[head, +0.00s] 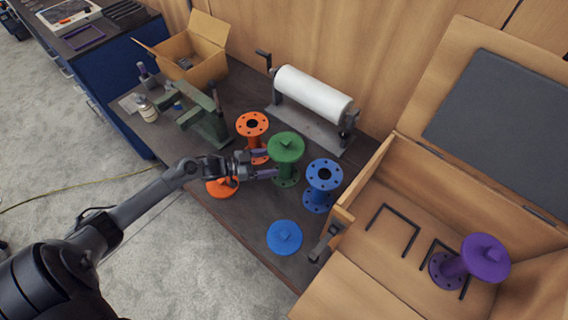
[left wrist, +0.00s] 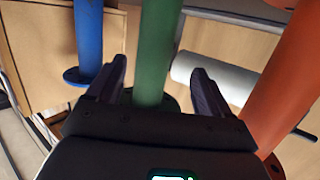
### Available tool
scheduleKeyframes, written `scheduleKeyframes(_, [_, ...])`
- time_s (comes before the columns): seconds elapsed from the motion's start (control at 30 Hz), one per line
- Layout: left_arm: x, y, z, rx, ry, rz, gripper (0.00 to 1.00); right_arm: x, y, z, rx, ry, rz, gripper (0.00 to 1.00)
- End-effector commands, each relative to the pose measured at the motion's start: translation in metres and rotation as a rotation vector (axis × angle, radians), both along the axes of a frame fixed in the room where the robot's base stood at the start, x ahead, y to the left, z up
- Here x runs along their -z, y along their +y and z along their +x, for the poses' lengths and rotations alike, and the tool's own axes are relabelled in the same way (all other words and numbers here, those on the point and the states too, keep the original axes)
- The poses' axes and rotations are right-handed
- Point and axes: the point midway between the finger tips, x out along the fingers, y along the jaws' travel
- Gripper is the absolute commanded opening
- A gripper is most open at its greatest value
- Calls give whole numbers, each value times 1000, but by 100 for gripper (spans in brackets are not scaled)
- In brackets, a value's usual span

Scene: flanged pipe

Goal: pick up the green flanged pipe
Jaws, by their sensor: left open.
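The green flanged pipe (head: 286,148) stands upright on the dark table between the orange and blue pipes, with a green cap on top. My left gripper (head: 268,164) reaches in from the left, with its fingertips at the green pipe's left side. It is open. In the left wrist view, the green pipe (left wrist: 154,55) shows between the two open fingers (left wrist: 162,84). I cannot tell whether the fingertips reach around it, and no grip is visible. My right gripper is not in view.
An orange pipe (head: 252,126) and a blue pipe (head: 322,178) flank the green one closely. An orange cap (head: 219,188) and blue cap (head: 284,238) lie in front. A white roll (head: 312,94) is behind. A purple pipe (head: 470,260) stands in the wooden box (head: 400,190).

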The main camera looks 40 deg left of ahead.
Motion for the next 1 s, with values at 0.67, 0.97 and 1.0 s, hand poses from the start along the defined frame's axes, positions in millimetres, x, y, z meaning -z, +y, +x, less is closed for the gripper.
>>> scheduleKeyframes(0.67, [18,-43,49,0,0,-1,80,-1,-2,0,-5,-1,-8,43])
scheduleKeyframes(0.97, [23,-52,63,0,1,1,80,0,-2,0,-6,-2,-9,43])
scheduleKeyframes(1.0, [23,-52,63,0,1,1,80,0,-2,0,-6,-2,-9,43])
